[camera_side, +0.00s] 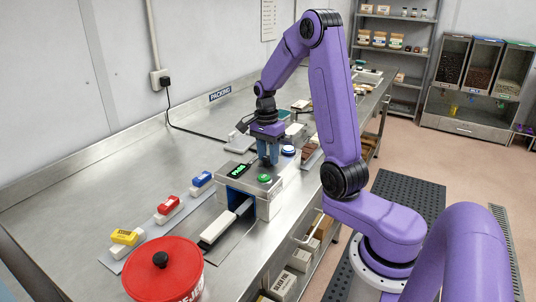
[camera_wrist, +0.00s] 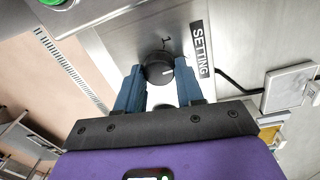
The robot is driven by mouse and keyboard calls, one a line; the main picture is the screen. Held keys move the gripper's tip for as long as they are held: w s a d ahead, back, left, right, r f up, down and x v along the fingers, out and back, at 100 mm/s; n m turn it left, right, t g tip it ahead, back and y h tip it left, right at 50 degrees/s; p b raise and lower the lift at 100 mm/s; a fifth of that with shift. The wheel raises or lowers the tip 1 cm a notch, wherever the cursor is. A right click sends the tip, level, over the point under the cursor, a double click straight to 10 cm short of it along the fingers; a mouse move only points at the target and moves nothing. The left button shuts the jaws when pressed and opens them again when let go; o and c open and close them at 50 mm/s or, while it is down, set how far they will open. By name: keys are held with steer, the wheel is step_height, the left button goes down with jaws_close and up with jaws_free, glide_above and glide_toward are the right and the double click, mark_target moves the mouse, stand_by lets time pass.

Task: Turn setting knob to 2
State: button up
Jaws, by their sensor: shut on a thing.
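In the side view my gripper (camera_side: 268,161) points straight down onto the top of the machine (camera_side: 240,192); the knob is hidden behind the fingers there.
A green button (camera_side: 264,178) and a lit green display (camera_side: 237,170) sit on the machine near my fingers. Yellow, red and blue blocks and a red-lidded tub (camera_side: 163,272) are at the front left. The bench's left side is clear.

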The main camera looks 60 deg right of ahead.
mark_target(266, 156)
steer(key=shift+m, duration=0.3)
stand_by(0.4)
steer(key=o, duration=1)
steer(key=shift+o, duration=0.2)
steer(key=shift+r, duration=0.15)
step_height(266, 156, up, 17)
steer(key=shift+w, duration=0.45)
